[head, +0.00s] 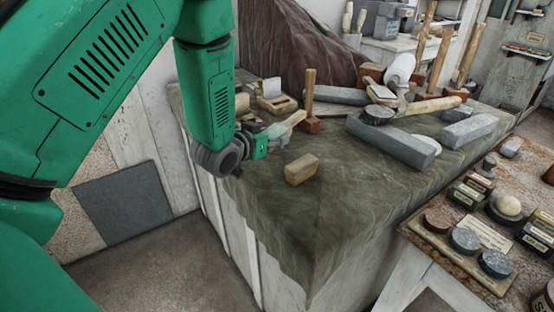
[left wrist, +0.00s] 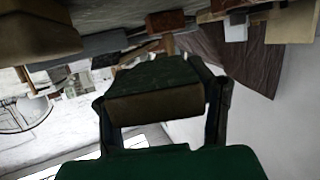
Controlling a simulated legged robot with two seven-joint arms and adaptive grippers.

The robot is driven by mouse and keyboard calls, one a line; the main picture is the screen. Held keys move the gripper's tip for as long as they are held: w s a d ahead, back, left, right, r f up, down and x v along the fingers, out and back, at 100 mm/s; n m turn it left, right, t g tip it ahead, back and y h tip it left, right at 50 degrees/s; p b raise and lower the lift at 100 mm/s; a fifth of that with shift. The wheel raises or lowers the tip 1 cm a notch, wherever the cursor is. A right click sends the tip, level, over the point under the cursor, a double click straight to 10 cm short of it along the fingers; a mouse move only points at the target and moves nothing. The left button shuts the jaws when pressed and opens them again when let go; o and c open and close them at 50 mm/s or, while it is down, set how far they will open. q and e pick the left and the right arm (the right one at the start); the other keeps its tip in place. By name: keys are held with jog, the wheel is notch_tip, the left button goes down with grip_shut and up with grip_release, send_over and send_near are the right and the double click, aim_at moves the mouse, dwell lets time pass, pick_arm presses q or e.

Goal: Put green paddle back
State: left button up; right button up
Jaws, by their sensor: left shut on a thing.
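My left gripper (head: 268,139) is over the left edge of the cloth-covered table and is shut on the green paddle (head: 278,130). The paddle's pale wooden end (head: 294,118) points away to the right. In the left wrist view the paddle (left wrist: 155,106) fills the space between the two fingers, with a dark green top and a brownish near face. The gripper hides part of the paddle in the head view. I cannot tell whether the paddle touches the table. My right gripper is not in view.
A tan block (head: 301,169) lies just right of the gripper. A wooden mallet (head: 310,100) stands behind it. Grey stone bars (head: 390,140) and tools crowd the table's (head: 310,235) back and right. Its front is clear. A side table (head: 440,255) holds round pucks and small boxes.

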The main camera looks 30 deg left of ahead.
aim_at(271, 164)
pick_arm(q)
jog(key=f, duration=0.4)
jog(key=shift+w+a, duration=0.1)
jog(key=shift+a, duration=0.25)
notch_tip(271, 164, down, 3)
jog(key=shift+f, duration=0.15)
jog(key=shift+d+f, duration=0.15)
jog(key=shift+f, duration=0.05)
jog(key=shift+f+b, duration=0.25)
jog(key=shift+b, duration=0.15)
jog(key=o, duration=1.4)
jog(key=shift+o, duration=0.7)
jog(key=shift+f, duration=0.1)
